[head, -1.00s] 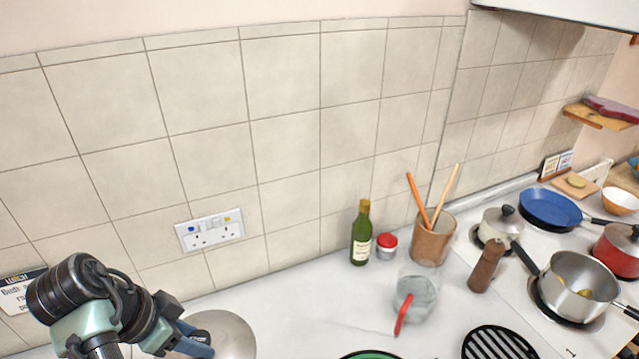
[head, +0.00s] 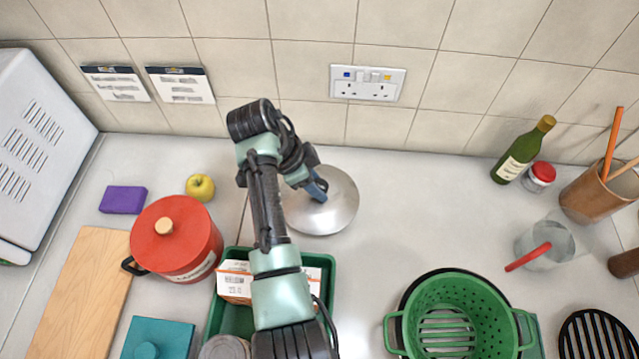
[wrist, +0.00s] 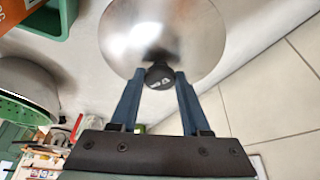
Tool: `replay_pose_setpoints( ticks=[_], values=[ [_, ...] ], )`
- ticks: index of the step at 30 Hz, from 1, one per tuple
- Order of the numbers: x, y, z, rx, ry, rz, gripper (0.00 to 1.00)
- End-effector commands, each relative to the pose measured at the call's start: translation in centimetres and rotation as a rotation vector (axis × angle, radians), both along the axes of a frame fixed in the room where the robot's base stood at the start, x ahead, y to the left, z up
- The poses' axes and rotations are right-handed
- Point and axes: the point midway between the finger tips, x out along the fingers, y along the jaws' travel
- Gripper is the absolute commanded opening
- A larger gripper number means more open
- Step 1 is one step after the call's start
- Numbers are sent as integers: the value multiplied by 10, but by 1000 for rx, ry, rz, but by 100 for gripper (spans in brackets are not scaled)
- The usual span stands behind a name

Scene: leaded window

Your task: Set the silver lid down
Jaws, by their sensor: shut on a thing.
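The silver lid (head: 330,208) is a round, shiny metal dome with a dark knob. In the head view it is over the pale worktop near the back wall, below the socket. My gripper (head: 318,190) is at the lid's knob, its blue fingers partly hidden by my arm. In the wrist view my gripper (wrist: 160,82) is shut on the black knob (wrist: 159,75), and the lid (wrist: 165,30) spreads out beyond it. I cannot tell whether the lid's rim touches the worktop.
A green crate (head: 327,275) with boxes stands in front of the lid. A red pot (head: 170,235) and a yellow apple (head: 200,187) are to the left. A green colander (head: 490,300) is front right. Bare worktop (head: 430,195) lies right of the lid.

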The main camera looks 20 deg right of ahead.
Motion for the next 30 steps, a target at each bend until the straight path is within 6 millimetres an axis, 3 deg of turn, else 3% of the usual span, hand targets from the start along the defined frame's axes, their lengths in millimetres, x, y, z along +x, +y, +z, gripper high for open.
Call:
replay_pose_setpoints(
  ticks=[10,22,23,27,30],
  values=[
    [0,0,-39,-1,0,0,0],
    [1,0,-47,-1,-2,0,0],
    [0,0,-46,0,-2,0,52],
    [0,0,-46,0,-1,-1,76],
    [0,0,-46,0,-1,-1,76]
  ],
)
